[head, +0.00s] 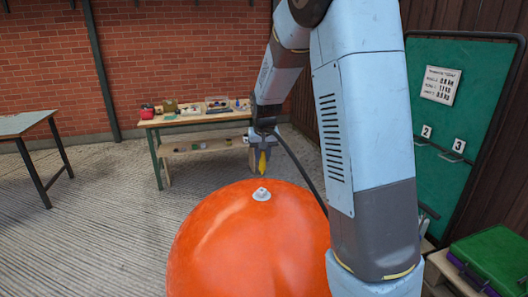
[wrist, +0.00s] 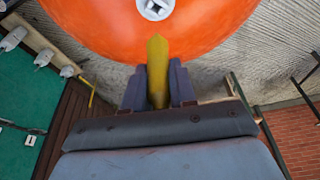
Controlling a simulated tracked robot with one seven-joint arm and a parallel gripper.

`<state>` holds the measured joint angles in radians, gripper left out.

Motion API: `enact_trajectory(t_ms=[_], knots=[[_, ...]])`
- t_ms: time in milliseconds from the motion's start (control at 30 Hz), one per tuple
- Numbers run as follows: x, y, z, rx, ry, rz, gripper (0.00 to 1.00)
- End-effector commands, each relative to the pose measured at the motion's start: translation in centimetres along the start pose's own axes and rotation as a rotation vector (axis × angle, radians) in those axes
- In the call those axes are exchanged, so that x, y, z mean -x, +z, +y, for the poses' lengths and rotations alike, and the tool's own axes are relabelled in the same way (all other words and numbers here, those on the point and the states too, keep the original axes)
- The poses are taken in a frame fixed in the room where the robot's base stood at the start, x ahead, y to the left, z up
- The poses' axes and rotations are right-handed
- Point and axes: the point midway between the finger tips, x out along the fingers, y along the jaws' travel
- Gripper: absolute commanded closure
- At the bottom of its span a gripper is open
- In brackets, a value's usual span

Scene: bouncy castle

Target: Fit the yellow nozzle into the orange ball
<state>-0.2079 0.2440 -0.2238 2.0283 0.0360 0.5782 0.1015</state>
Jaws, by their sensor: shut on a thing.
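The large orange ball (head: 245,245) stands on the floor in front of me. On its top is a small white valve (head: 261,194); in the wrist view the valve (wrist: 155,8) is a pale round fitting with a dark opening, cut by the top edge. My gripper (head: 261,150) is shut on the yellow nozzle (wrist: 157,65). The nozzle (head: 262,163) points down toward the ball in the head view, and its tip is above the valve, apart from it. In the wrist view the nozzle tip lies just below the valve.
A wooden workbench (head: 190,119) with small items stands behind the ball. A green board (head: 455,110) with hooks is at the right, and a green case (head: 495,255) sits low at the right. Another table (head: 22,123) is at the far left. The floor to the left is clear.

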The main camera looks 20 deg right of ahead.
Motion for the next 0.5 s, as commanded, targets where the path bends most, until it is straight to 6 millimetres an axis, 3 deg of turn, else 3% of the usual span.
enact_trajectory(t_ms=[500], knots=[[-3.9,1.3,-0.6,0.009,-0.002,-0.001,1.00]])
